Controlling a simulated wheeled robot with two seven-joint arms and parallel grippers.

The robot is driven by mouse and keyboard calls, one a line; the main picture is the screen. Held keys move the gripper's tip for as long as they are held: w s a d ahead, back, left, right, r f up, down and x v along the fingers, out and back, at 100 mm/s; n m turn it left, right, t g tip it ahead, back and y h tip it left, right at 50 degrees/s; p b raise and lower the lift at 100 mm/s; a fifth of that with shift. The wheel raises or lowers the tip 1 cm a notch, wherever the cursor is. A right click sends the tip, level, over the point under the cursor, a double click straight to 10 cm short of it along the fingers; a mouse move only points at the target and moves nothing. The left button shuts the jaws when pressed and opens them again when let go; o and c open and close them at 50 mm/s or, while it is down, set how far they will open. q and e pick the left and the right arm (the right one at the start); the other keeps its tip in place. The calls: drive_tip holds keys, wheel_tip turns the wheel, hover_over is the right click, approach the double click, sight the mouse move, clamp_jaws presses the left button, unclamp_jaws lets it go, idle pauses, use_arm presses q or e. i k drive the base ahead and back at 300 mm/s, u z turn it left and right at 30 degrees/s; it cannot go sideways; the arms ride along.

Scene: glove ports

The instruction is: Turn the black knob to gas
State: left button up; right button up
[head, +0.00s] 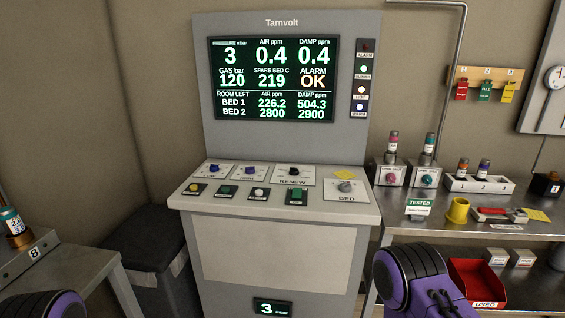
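The black knob (293,171) sits on a white plate in the back row of the console's sloped panel, at the right end of that row. The plate carries small lettering, with RENEW printed large below the knob. Its position marks and pointer are too small to read. A blue knob (214,168) and a purple knob (250,170) are to its left. A grey knob (345,186) marked BED is to its right, nearer the front. Only purple and black parts of my arms show at the bottom left and bottom right. Neither gripper is in view, and nothing touches the knob.
The front row holds a yellow button (195,188), a green button (227,190), a white button (258,193) and a green control (296,196). The screen (288,79) reads GAS bar 120 and ALARM OK. A cluttered bench (390,216) stands right. Space above the panel is clear.

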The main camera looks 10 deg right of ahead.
sight(293, 171)
drive_tip(key=i, duration=0.4)
drive_tip(key=z, duration=0.8)
